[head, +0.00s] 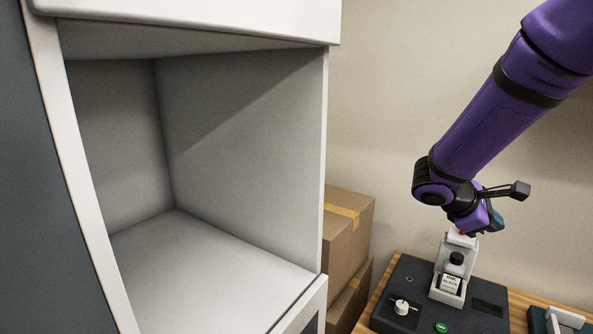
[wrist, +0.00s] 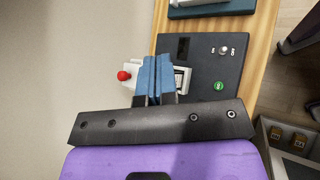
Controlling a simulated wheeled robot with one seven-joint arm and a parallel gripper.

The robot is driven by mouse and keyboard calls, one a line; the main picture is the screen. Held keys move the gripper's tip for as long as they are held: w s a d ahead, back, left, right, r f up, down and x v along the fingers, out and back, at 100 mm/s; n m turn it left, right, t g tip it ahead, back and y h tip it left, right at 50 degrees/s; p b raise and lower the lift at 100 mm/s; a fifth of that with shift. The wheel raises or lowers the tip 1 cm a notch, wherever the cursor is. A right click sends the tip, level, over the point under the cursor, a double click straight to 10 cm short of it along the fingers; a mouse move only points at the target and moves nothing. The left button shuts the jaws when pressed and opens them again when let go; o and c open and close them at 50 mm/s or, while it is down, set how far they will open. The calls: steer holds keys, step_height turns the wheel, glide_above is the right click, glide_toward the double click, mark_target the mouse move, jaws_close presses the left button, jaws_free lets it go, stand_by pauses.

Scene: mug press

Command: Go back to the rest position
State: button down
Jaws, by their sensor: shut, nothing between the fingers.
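My gripper (head: 497,221) is at the right in the head view, just above and behind the press. Its blue fingers also show in the wrist view (wrist: 156,74), closed together with nothing between them. The press has a dark base (head: 405,275) with a white knob (head: 402,307) and a green button (head: 441,327). A dark-capped ink bottle (head: 453,272) stands in its pale upright holder (head: 446,296). In the wrist view the fingers partly cover the holder, and a red ball (wrist: 124,75) shows to their left. I cannot tell whether the fingers touch the press.
The press stands on a wooden table (head: 519,301). A white and teal item (head: 562,320) is at its right. Cardboard boxes (head: 346,238) are stacked left of the table. A large open, empty white cabinet (head: 215,262) fills the left. The wall behind is bare.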

steer(key=s+a+r+m+t+y, duration=0.1)
steer(key=s+a+r+m+y, duration=0.2)
steer(key=s, duration=0.4)
steer(key=s+a+r+m+t+y, duration=0.2)
steer(key=s+a+r+m+y, duration=0.1)
steer(key=s, duration=0.4)
steer(key=s+a+r+m+t+y, duration=0.1)
steer(key=s+a+r+m+y, duration=0.2)
steer(key=s+r+m+y, duration=0.2)
steer(key=s, duration=0.2)
steer(key=shift+s+a+m+t, duration=0.35)
steer(key=shift+a+m+t, duration=0.05)
